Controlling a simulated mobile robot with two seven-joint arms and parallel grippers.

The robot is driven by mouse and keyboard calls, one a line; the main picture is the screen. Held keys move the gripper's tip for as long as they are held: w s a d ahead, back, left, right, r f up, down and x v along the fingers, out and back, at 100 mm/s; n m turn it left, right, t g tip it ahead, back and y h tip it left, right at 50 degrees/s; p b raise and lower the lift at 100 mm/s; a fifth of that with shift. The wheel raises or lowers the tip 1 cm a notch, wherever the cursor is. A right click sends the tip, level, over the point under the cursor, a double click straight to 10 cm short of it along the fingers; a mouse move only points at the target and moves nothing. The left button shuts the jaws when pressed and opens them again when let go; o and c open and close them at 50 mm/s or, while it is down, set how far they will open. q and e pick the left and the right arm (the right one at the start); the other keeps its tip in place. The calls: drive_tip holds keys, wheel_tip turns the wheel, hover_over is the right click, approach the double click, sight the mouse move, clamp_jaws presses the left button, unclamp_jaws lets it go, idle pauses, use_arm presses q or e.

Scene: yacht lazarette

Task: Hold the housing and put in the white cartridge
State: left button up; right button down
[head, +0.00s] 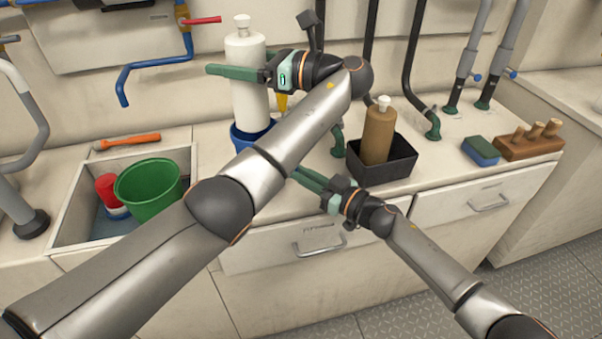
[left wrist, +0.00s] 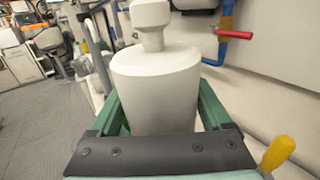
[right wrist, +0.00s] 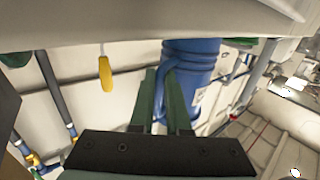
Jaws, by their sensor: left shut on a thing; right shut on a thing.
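The white cartridge (head: 248,98) stands upright with a narrow knob on top. My left gripper (head: 238,74) is shut on its upper part, with one finger on each side in the left wrist view (left wrist: 165,100). The blue housing (head: 240,134) stands on the counter directly below the cartridge, partly hidden by my left arm. The cartridge's lower end meets the housing's rim in the head view; how deep it sits I cannot tell. My right gripper (head: 300,174) is low at the counter front, shut on the housing (right wrist: 195,75) at its handle side in the right wrist view.
A black bin (head: 392,165) with a brown bottle (head: 379,135) stands to the right. Farther right are a sponge (head: 480,150) and a wooden block with pegs (head: 530,145). A recessed basin at left holds a green bucket (head: 148,188). A blue pipe (head: 155,62) runs along the wall.

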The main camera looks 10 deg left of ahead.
sight(239, 101)
use_arm(q)
drive_tip(key=shift+f, duration=3.95)
drive_tip(key=o, duration=1.4)
drive_tip(key=shift+c, duration=0.2)
wheel_tip(239, 101, up, 10)
drive_tip(key=shift+r, duration=0.1)
use_arm(e)
drive_tip(key=c, duration=0.8)
unclamp_jaws()
